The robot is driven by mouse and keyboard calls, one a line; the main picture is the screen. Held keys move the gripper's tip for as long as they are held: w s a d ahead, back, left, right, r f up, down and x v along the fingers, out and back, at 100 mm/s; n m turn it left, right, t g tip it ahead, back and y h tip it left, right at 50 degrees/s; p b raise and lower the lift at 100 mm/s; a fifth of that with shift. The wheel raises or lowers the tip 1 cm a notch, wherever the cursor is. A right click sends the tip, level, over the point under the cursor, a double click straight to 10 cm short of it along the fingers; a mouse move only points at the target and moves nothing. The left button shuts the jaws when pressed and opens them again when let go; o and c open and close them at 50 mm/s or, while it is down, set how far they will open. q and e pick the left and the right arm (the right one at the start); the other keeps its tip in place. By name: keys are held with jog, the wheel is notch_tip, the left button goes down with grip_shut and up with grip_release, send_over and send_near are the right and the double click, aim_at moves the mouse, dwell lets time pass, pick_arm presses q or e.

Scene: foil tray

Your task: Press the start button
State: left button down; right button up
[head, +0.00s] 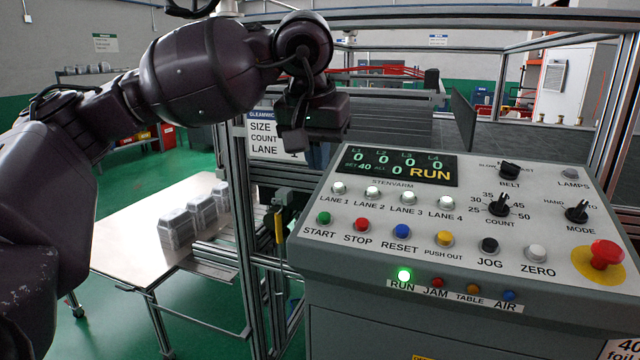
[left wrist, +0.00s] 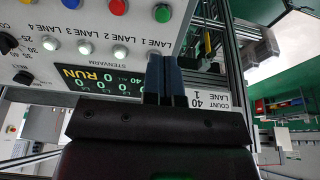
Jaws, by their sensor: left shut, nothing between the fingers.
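The green START button (head: 323,218) is at the left end of the lower button row on the sloping control panel (head: 470,215). It also shows near the top of the left wrist view (left wrist: 162,13), uncovered. My left gripper (head: 293,142) is shut and empty, held above and behind the panel's left back corner, apart from the button. In the left wrist view its closed dark fingers (left wrist: 164,72) point toward the panel's edge near the LANE 1 lamp. My right gripper is in neither view.
The display (head: 400,166) reads RUN with zeros, and the green RUN lamp (head: 404,275) is lit. STOP (head: 362,224), RESET (head: 402,231) and a red mushroom button (head: 606,254) share the panel. A metal frame post (head: 235,230) stands left; foil trays (head: 200,212) sit on a table.

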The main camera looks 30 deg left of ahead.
pick_arm(q)
jog(key=shift+v, duration=1.4)
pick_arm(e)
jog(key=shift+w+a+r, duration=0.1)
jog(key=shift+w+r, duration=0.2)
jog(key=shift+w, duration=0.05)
pick_arm(q)
jog(key=shift+a, duration=0.1)
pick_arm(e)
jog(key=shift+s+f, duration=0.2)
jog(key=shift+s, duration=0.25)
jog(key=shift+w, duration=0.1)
